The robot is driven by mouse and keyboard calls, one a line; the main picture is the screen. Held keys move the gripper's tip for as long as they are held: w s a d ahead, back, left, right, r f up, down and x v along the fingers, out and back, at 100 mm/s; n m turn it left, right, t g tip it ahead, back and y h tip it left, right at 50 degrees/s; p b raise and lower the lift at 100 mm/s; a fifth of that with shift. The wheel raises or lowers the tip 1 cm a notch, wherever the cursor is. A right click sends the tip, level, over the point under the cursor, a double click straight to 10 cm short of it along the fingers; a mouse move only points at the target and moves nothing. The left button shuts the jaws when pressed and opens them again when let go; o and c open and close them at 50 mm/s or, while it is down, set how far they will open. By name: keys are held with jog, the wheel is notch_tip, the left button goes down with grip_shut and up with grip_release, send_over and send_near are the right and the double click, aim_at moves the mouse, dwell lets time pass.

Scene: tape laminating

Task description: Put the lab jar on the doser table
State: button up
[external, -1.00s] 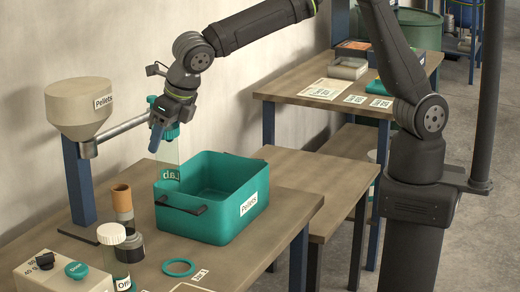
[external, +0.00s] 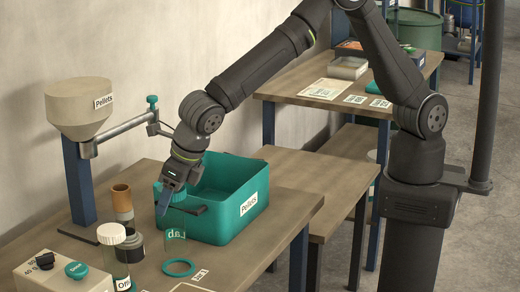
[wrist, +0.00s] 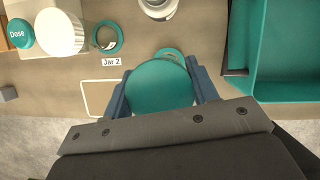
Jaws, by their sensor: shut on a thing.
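The lab jar is clear with a teal lid and a "Lab" label (external: 176,233). In the wrist view its lid (wrist: 160,85) sits between the two blue fingers. My gripper (external: 168,200) is shut on the jar from above, beside the near left side of the teal pellet bin. The jar looks upright over the bare wood of the doser table (external: 255,245). I cannot tell whether its base touches the table. In the wrist view the lid hides the jar's body, and a white outlined square (wrist: 100,98) lies to its left.
The teal bin (external: 240,208) stands close to the jar. The doser hopper (external: 80,105) stands behind at left. A "Jar 2" label (wrist: 111,62) is on the table.

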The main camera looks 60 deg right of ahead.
aim_at(171, 218)
jog(key=shift+f, duration=2.55)
jog(key=o, duration=1.3)
jog(key=shift+c, duration=0.2)
jog(key=v, duration=1.2)
jog(key=x, duration=1.2)
jog(key=shift+r, duration=1.8)
